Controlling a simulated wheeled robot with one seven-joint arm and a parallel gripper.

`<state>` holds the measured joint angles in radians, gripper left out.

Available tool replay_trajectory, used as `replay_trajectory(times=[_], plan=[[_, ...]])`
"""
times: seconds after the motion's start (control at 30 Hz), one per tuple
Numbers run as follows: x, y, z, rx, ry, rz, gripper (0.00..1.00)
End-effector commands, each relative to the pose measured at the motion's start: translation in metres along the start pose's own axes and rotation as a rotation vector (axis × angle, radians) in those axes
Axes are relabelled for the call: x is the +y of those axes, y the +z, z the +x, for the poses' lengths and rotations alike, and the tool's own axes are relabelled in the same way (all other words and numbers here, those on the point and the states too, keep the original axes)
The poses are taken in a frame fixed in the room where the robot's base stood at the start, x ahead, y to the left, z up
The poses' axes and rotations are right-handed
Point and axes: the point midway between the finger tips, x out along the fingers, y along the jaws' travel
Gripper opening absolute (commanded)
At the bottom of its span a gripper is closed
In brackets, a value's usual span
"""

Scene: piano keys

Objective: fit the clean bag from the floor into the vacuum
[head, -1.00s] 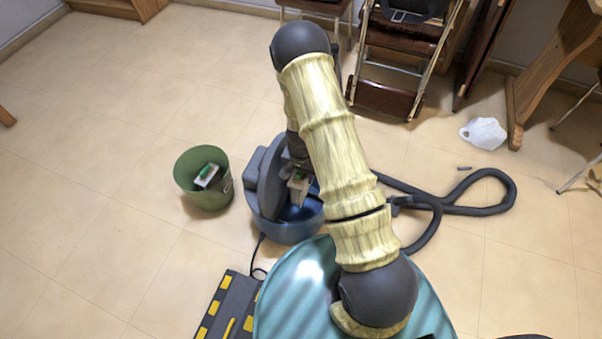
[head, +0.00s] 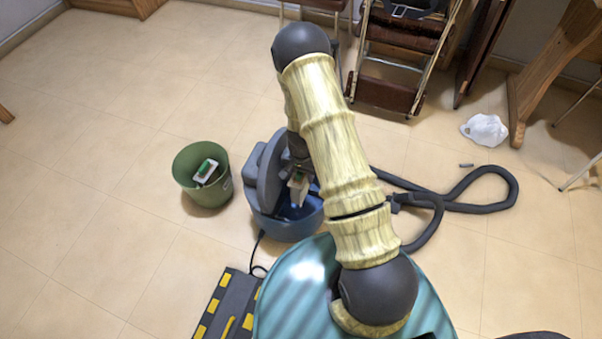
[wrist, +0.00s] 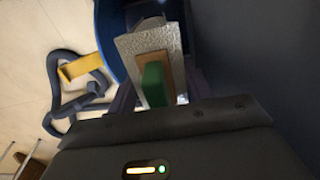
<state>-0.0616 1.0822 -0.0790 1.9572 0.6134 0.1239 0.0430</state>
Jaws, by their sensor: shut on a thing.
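My gripper (head: 298,162) is shut on a pale grey bag (head: 298,188) with a brown and green tab. The bag is also close up in the wrist view (wrist: 150,50), between the fingers. The vacuum (head: 285,228) is a blue tub with its grey lid (head: 270,175) standing open on the left. The bag is in or just over the tub's opening. I cannot tell whether it touches the inside. My arm hides the right part of the tub.
A green bin (head: 207,190) left of the vacuum holds another pale bag with a green tab (head: 206,170). A dark hose (head: 470,208) loops to the right. A white crumpled item (head: 484,129) lies on the floor.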

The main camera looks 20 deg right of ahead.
Motion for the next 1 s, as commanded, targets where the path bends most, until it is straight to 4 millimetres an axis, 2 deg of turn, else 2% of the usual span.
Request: replay_trajectory(times=[1.0], plan=[[0.000,0.000,0.025,-0.001,0.000,0.000,0.12]])
